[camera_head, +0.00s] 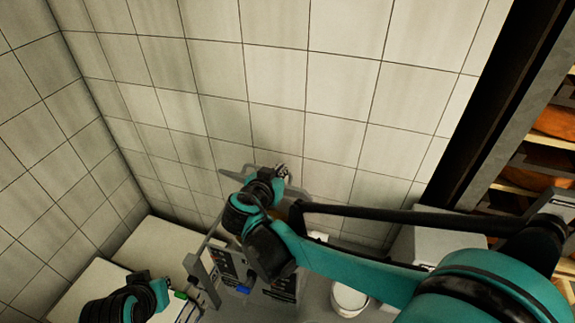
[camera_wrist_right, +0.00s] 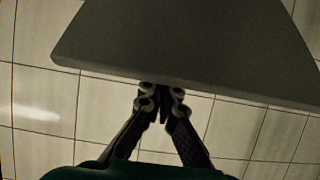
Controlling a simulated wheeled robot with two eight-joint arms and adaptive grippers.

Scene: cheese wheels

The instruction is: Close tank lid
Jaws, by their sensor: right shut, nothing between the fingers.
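A flat grey panel that looks like the tank lid (camera_head: 231,181) stands raised near the tiled wall, partly hidden by my right arm. In the right wrist view the panel (camera_wrist_right: 180,40) fills the top, with its lower edge at the fingertips. My right gripper (camera_head: 281,172) is shut and empty at this panel; its fingertips (camera_wrist_right: 162,92) touch or nearly touch the edge, I cannot tell which. The tank body (camera_head: 283,289) shows low down, mostly hidden by my right arm. My left gripper (camera_head: 160,287) is at the lower left, its fingers unclear.
White counters (camera_head: 161,246) stand in the left corner. A white bucket (camera_head: 350,299) is right of the tank. A grey box (camera_head: 436,243) stands behind my right arm. A rack with orange cheese wheels (camera_head: 555,122) is at the right. Tiled walls close off the back and left.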

